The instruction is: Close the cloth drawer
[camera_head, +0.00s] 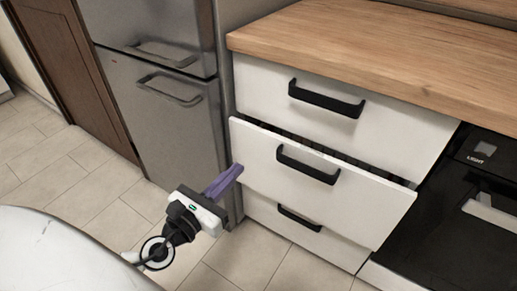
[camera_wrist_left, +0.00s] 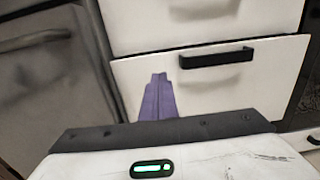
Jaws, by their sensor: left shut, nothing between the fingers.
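The cloth drawer appears to be the middle white drawer (camera_head: 365,203), which stands out from the cabinet with a dark gap along its top edge. Its black bar handle (camera_head: 307,165) is on the front. The drawer front (camera_wrist_left: 230,88) and handle (camera_wrist_left: 217,57) also show in the left wrist view. My left gripper (camera_head: 238,168) has its purple fingers shut and empty, by the left part of the drawer front. The fingers (camera_wrist_left: 159,78) point at the front, left of the handle; I cannot tell whether they touch it. The drawer's inside is hidden. My right gripper is out of view.
The top drawer (camera_head: 400,130) and bottom drawer (camera_head: 335,245) look flush. A wooden worktop (camera_head: 400,55) lies above. A steel fridge (camera_head: 165,125) stands left, and a black oven or dishwasher (camera_head: 450,235) is at right. Tiled floor (camera_head: 60,170) is clear at left.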

